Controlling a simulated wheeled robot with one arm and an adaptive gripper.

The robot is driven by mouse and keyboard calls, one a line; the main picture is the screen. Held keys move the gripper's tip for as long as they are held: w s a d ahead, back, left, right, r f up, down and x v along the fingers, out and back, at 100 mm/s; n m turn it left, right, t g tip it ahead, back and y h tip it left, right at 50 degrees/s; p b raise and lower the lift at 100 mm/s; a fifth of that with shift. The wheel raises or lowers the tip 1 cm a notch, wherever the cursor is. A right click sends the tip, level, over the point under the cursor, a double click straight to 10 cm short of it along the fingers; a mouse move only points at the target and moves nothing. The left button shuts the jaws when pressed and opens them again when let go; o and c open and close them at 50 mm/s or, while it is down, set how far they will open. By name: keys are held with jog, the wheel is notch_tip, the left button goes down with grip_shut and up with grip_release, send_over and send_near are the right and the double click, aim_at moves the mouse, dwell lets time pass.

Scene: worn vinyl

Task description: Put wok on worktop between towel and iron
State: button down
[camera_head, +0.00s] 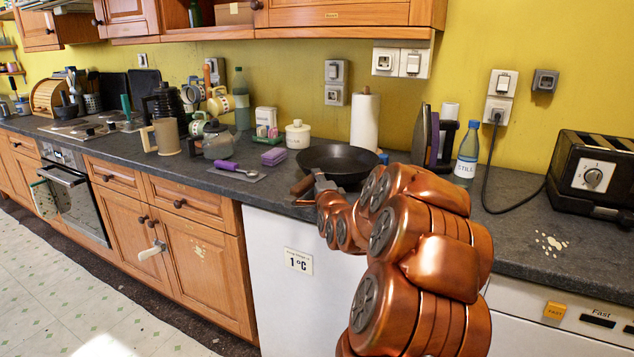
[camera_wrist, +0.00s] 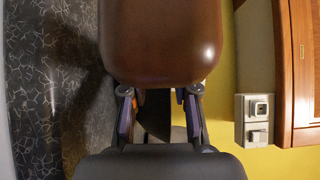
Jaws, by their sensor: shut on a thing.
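The iron (camera_head: 424,136) stands upright to the right of the roll, behind my arm. My arm hides part of the worktop right of the wok.
A water bottle (camera_head: 467,153) stands right of the iron, and a black toaster (camera_head: 592,175) is farther right. A white lidded pot (camera_head: 298,134), a purple sponge-like block (camera_head: 273,156) and a purple-handled spoon (camera_head: 235,169) lie left of the wok. Worktop near the pale spill (camera_head: 550,243) is clear.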

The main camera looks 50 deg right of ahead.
jog(key=shift+f, duration=0.1)
dwell(0.3)
jog(key=c, duration=0.9)
grip_release()
jog(key=shift+f, duration=0.1)
jog(key=shift+s, duration=0.1)
jog(key=b+v, duration=0.6)
jog(key=v, duration=0.5)
jog(key=shift+s+a, duration=0.2)
jog(key=shift+s, duration=0.15)
